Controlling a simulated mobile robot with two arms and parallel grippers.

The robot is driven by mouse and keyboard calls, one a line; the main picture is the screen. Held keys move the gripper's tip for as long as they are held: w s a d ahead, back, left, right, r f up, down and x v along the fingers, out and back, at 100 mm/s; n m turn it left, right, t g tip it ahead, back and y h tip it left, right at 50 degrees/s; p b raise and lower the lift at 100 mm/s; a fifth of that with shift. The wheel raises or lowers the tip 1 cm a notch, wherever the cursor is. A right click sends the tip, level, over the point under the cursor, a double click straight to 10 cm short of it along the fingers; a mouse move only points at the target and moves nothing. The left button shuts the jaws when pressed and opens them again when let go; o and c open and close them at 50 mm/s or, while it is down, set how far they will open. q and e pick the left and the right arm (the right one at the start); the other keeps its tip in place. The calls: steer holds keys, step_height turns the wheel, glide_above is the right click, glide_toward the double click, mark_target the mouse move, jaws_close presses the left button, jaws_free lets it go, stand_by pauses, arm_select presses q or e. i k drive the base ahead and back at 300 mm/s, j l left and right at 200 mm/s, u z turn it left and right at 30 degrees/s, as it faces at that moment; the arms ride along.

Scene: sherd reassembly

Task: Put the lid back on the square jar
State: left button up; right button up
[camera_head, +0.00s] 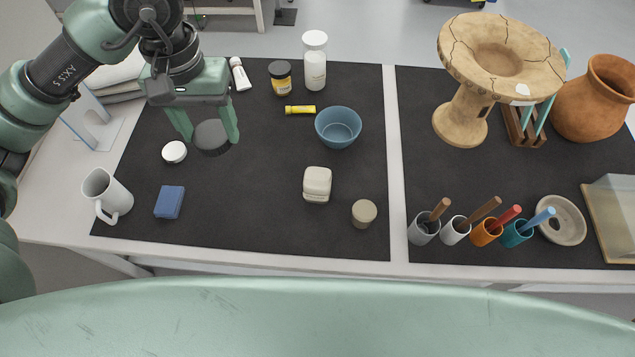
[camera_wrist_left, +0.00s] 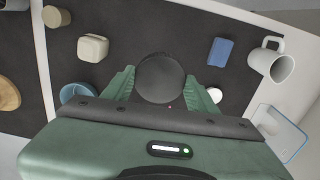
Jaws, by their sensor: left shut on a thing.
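The square jar (camera_head: 317,184) is cream-coloured with rounded corners and stands upright mid-mat; it also shows at upper left in the left wrist view (camera_wrist_left: 92,47). Whether its top is open or covered is unclear. My left gripper (camera_head: 212,139) is to the left of and beyond the jar, pointing down. It is shut on a dark grey round disc (camera_head: 210,133), likely the lid, which fills the space between its fingers (camera_wrist_left: 160,78). I cannot tell whether the disc touches the mat. My right gripper is not in view.
A small white round piece (camera_head: 174,152) lies beside the gripper. A blue bowl (camera_head: 338,128), yellow tube (camera_head: 300,110), blue block (camera_head: 169,202), white mug (camera_head: 106,196) and beige round pot (camera_head: 364,212) stand around. The mat (camera_head: 245,190) between gripper and jar is clear.

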mark_target(318, 172)
steer(key=z, duration=1.25)
steer(key=k+j, duration=0.95)
steer(key=k, duration=0.1)
